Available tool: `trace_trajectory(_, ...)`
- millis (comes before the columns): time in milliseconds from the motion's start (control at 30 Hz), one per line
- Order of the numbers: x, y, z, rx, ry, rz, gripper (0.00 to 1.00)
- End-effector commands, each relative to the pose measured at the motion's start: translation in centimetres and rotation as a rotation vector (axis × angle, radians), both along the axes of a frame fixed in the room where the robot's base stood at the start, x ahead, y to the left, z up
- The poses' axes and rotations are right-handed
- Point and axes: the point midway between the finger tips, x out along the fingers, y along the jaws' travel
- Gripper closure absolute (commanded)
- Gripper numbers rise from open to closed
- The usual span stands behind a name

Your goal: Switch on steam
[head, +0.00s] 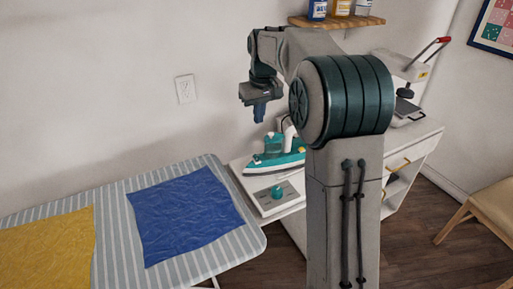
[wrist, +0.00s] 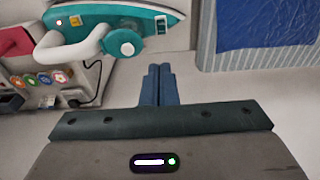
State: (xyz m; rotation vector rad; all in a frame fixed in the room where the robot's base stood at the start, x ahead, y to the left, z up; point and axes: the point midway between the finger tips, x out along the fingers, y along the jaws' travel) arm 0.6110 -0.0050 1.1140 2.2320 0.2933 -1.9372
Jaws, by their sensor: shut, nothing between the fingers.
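In the wrist view the iron (wrist: 85,27) lies along the top edge, partly cut off. A round teal dial (wrist: 122,43) with a white mark sits at the end of its white handle, and a small red light shows at its left. My gripper (head: 260,115) is above and behind the iron, near the wall, touching nothing. Its blue fingers (wrist: 159,70) are shut and empty. My arm hides part of the station's right side.
A striped ironing board (head: 115,235) with blue cloth (head: 184,213) and yellow cloth (head: 50,250) stands at left. A white press with a red handle (head: 405,85) is at right. A shelf with bottles (head: 335,20) hangs above.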

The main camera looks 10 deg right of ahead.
Motion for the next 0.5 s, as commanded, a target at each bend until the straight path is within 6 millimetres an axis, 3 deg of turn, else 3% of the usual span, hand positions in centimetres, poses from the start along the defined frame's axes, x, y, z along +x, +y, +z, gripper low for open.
trace_trajectory(167,0.2,0.1,-2.6,0.000,0.005,0.000,1.00)
trace_trajectory(500,1.2,0.4,-9.7,0.000,0.007,0.000,1.00)
